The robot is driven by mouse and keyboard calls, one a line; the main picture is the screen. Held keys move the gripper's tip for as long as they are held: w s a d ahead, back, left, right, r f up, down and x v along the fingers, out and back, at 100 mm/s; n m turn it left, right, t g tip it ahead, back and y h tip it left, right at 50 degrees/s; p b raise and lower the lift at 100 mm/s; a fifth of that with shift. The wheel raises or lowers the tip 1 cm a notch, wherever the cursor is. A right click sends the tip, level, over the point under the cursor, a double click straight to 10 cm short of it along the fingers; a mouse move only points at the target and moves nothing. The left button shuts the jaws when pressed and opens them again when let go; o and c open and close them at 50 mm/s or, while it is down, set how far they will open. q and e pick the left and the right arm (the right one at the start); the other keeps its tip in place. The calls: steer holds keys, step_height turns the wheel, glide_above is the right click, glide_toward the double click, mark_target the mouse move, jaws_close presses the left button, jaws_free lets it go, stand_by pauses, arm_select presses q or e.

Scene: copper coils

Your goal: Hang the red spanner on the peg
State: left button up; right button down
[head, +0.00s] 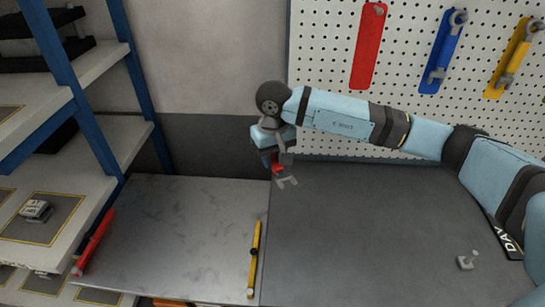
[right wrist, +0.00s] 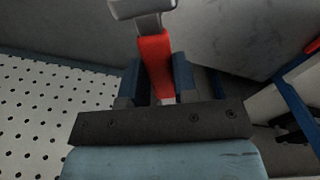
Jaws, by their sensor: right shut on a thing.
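The red spanner (head: 277,167) hangs head-down in my right gripper (head: 275,160), above the back of the bench. Its grey open jaw (head: 287,182) points down. In the right wrist view the red handle (right wrist: 155,62) sits between the two fingers (right wrist: 157,82), and the grey jaw shows at the top edge. The pegboard (head: 325,75) stands at the back right. Its red panel (head: 368,50) is bare, with a small peg (head: 378,10) near the top. The peg is small and its shape is hard to tell. My left gripper is not in view.
A blue spanner (head: 442,50) and a yellow spanner (head: 514,60) hang on the pegboard. On the bench (head: 190,225) lie a yellow bar (head: 254,262), a red bar (head: 95,242) and a small grey part (head: 467,261). Shelves (head: 95,75) stand left. The dark bench middle is clear.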

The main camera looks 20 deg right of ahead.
steer(key=d+r+m+t+h+b, duration=0.1)
steer(key=d+r+t+b, duration=0.35)
steer(key=d, duration=0.65)
steer(key=d+r+m+t+b, duration=0.1)
steer(key=d+r+t+b, duration=0.4)
steer(key=d, duration=0.5)
steer(key=s+d+r+n+t+y+b, duration=0.1)
steer(key=s+d+r+t+b, duration=0.2)
steer(key=r, duration=0.4)
steer(key=s+r+n+t+b, duration=0.1)
steer(key=s+r+t+b, duration=0.3)
steer(key=r, duration=0.4)
arm_select(q)
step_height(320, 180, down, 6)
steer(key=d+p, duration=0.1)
steer(key=p, duration=0.5)
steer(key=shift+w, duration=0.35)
arm_select(e)
steer(key=w+d+f, duration=0.2)
steer(key=w+d, duration=0.3)
steer(key=w, duration=0.3)
steer(key=shift+w+g, duration=0.25)
steer(key=shift+g, duration=0.2)
